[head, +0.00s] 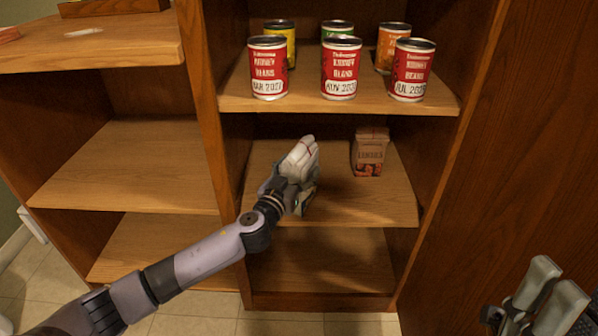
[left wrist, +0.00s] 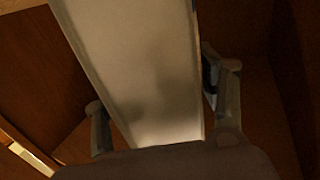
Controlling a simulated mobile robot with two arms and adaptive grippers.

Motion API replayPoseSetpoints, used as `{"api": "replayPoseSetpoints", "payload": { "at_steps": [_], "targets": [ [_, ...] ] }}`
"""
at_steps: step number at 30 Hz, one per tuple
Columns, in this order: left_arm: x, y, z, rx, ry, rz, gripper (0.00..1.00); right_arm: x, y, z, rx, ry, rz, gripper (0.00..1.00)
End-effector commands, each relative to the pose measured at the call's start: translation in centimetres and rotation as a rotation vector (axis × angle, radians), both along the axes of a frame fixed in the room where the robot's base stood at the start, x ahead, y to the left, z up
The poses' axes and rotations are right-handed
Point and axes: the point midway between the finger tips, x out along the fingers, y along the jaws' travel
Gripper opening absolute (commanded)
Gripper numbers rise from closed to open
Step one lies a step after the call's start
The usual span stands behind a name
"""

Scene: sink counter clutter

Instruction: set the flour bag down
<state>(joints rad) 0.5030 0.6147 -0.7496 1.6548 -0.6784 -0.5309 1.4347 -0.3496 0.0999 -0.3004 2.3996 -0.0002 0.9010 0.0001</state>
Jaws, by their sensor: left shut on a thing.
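In the left wrist view the bag (left wrist: 140,75) is a broad pale face between the two fingers (left wrist: 165,125). I cannot tell whether its base touches the middle shelf (head: 350,205). My right gripper (head: 549,293) is at the lower right, fingers apart and empty.
A small carton (head: 369,152) stands at the back right of the same shelf. Several cans, including a kidney beans can (head: 341,68), stand on the shelf above. A wooden divider (head: 206,90) is on the left. The shelf front right of the bag is clear.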

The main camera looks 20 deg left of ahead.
Motion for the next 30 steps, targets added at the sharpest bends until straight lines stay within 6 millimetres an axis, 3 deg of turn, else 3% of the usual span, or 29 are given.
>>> {"api": "replayPoseSetpoints", "payload": {
  "at_steps": [13,23,30],
  "targets": [
    [0.0,0.0,0.0,-0.001,0.001,-0.001,0.92,0.0,0.0,0.0,0.0,0.001,0.0,0.4],
    [-0.1,0.0,0.0,-0.001,0.001,-0.001,0.92,0.0,0.0,0.0,0.0,0.001,0.0,0.4],
    [-2.7,0.3,0.0,-0.001,0.004,-0.001,0.92,0.0,0.0,0.7,0.0,0.001,0.0,0.4]
  ]
}}
